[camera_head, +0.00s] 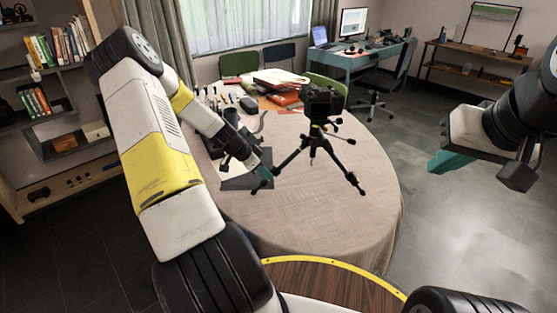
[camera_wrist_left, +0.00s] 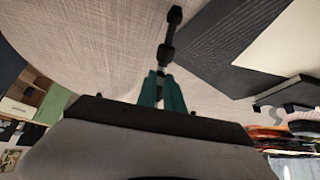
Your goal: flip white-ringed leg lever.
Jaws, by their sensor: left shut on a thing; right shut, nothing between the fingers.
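A black tripod (camera_head: 313,140) with a camera (camera_head: 321,102) on top stands on the round cloth-covered table (camera_head: 330,225), its legs spread. My left gripper (camera_head: 266,173) has teal fingers and is low over the table at the tripod's left leg. In the left wrist view the fingers (camera_wrist_left: 162,88) are closed together on the near end of a thin dark leg part (camera_wrist_left: 167,50). The white ring and lever are too small to tell apart. My right gripper (camera_head: 447,160), also teal-fingered, is shut and empty, off the table to the right.
A dark flat case (camera_head: 247,182) lies left of the tripod; it also shows in the left wrist view (camera_wrist_left: 215,50). Papers and orange folders (camera_head: 285,92) lie behind. A desk (camera_head: 362,65) stands at the back. The front of the table is clear.

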